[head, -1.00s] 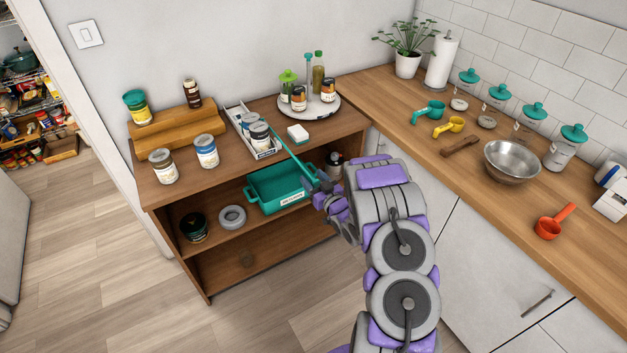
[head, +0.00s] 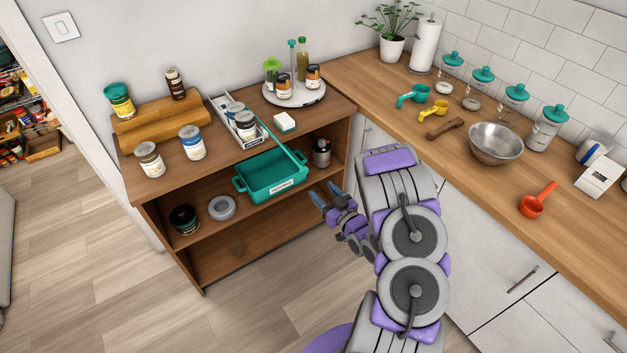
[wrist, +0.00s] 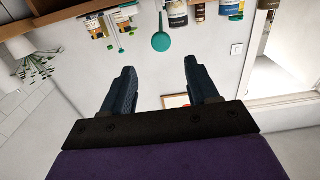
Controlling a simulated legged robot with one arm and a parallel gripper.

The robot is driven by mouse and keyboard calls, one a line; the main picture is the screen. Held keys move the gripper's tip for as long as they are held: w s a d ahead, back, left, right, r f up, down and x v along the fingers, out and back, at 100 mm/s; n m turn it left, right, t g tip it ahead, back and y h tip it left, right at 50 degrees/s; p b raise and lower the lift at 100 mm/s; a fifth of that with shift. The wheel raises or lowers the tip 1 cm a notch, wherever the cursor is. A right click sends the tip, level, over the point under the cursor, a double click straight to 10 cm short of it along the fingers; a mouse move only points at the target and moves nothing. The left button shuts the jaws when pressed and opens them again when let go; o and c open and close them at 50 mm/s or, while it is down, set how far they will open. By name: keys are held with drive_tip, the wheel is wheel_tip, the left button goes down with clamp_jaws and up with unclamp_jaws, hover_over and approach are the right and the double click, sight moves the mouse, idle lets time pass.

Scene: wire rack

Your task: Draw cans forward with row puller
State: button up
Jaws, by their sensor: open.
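The row puller (head: 285,143) is a thin teal rod. It lies in the narrow white tray (head: 262,146) on top of the wooden shelf unit, and its handle sticks out past the front edge. A can (head: 246,124) stands in the tray near the front, with the rod beside it; what is behind it is partly hidden. My gripper (head: 326,196) is open and empty, low and in front of the unit, apart from the puller. In the wrist view, which looks upside down, a round teal end (wrist: 161,42), likely the puller's, shows beyond the spread fingers (wrist: 160,85).
A teal bin (head: 272,178) sits on the middle shelf beside a tape-like ring (head: 222,207) and a dark jar (head: 184,219). Two cans (head: 192,143) stand left of the tray. A white block (head: 285,123) and a round tray (head: 294,99) of bottles are right of it.

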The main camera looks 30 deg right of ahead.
drive_tip(key=shift+s+d, duration=0.15)
drive_tip(key=shift+s, duration=1.85)
